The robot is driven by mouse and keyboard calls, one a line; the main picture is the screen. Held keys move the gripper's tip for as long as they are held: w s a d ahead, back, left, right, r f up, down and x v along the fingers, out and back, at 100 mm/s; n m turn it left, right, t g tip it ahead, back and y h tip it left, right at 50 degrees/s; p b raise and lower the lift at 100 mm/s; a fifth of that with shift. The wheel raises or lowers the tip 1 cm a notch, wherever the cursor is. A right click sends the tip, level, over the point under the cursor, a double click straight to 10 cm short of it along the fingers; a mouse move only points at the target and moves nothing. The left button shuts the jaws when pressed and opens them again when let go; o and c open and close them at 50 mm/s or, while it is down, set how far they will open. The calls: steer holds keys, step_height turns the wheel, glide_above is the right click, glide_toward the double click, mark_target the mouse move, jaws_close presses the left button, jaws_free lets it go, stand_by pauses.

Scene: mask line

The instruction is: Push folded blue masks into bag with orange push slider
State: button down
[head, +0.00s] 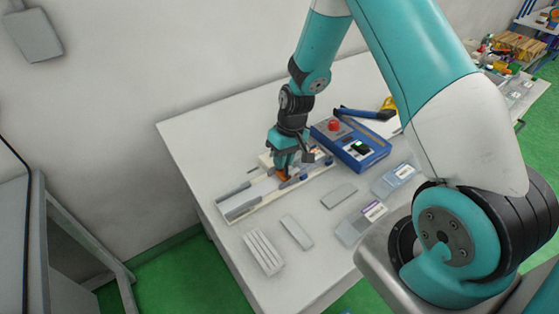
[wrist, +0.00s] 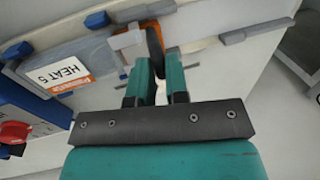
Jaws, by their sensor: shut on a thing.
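The orange push slider (head: 282,175) sits on the long pale fixture (head: 230,215) on the white table. In the wrist view the orange slider (wrist: 127,40) shows just past my fingertips, with a dark upright part beside it. My gripper (head: 287,163) points down over the fixture and is shut on the slider; its two teal fingers (wrist: 158,65) straddle the dark part. A pale flat piece (head: 256,191) lies in the fixture's channel. I cannot make out distinct blue masks or a bag at its mouth.
A blue machine (head: 350,145) with a red button stands behind the fixture. Labelled clear packs (head: 393,180) (head: 360,222) lie at the right. A grey block (head: 338,195) and pale strips (head: 296,232) (head: 262,252) lie in front. The table's left corner is clear.

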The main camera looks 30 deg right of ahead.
steer(key=shift+w+d, duration=0.1)
steer(key=shift+d, duration=0.1)
steer(key=c, duration=1.1)
jaws_free()
steer(key=shift+d, duration=0.15)
steer(key=shift+c, duration=0.2)
steer(key=b+v, duration=0.2)
steer(key=v, duration=1.5)
steer(key=shift+a+r, duration=0.2)
steer(key=shift+r, duration=0.05)
